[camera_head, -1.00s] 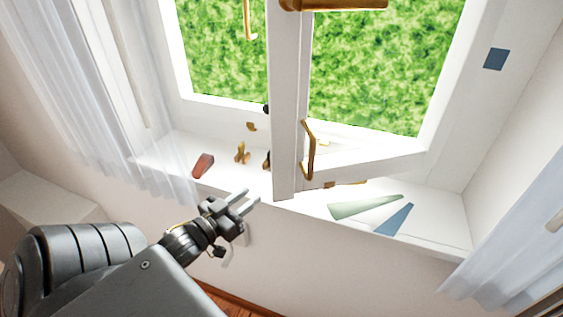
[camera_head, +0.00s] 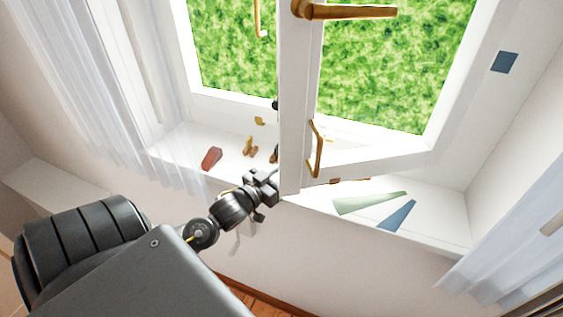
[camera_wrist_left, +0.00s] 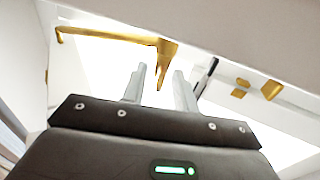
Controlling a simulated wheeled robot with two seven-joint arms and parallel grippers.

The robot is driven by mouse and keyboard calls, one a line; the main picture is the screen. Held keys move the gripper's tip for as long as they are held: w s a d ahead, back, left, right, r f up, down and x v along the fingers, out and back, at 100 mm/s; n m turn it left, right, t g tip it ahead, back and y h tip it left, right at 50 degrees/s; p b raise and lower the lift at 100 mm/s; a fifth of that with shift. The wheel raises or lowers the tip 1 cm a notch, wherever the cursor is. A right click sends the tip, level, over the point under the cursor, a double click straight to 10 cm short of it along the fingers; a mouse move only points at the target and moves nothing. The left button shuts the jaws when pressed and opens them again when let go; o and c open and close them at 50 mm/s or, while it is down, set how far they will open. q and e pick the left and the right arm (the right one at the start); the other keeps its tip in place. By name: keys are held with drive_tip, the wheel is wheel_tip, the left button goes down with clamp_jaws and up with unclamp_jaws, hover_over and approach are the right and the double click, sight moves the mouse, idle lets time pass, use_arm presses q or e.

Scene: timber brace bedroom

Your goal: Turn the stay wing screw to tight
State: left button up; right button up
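I cannot pick out the stay wing screw with certainty. A small brass, wing-like piece (camera_head: 250,147) stands on the sill, left of the open sash. More brass (camera_head: 338,181) shows low at the sash's bottom edge, partly hidden. My left gripper (camera_head: 272,178) is at the sill's front edge, beside the foot of the sash. My right gripper is not in view.
The white sash (camera_head: 293,100) stands open, with a brass handle (camera_head: 350,11) and a brass pull (camera_head: 317,150). A red wedge (camera_head: 212,158), a green wedge (camera_head: 368,203) and a blue wedge (camera_head: 398,215) lie on the sill (camera_head: 445,228). Sheer curtains (camera_head: 80,80) hang at the sides.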

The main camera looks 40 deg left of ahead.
use_arm(q)
drive_tip(key=shift+a, duration=0.1)
clamp_jaws()
drive_tip(key=shift+h, duration=0.3)
drive_tip(key=m+h, duration=0.2)
drive_tip(key=a+m+g+h+p, duration=0.1)
drive_tip(key=m+h, duration=0.1)
drive_tip(key=h, duration=0.1)
drive_tip(key=shift+w, duration=0.15)
drive_tip(key=shift+w+a+m+g+h+b, duration=0.1)
drive_tip(key=shift+m+g+h+b, duration=0.15)
drive_tip(key=shift+m+g+h, duration=0.75)
drive_tip(key=shift+a+m+g+h+b, duration=0.1)
drive_tip(key=shift+m+g+h+b, duration=0.35)
drive_tip(key=shift+h, duration=0.95)
drive_tip(key=shift+m, duration=0.25)
unclamp_jaws()
drive_tip(key=shift+d, duration=0.1)
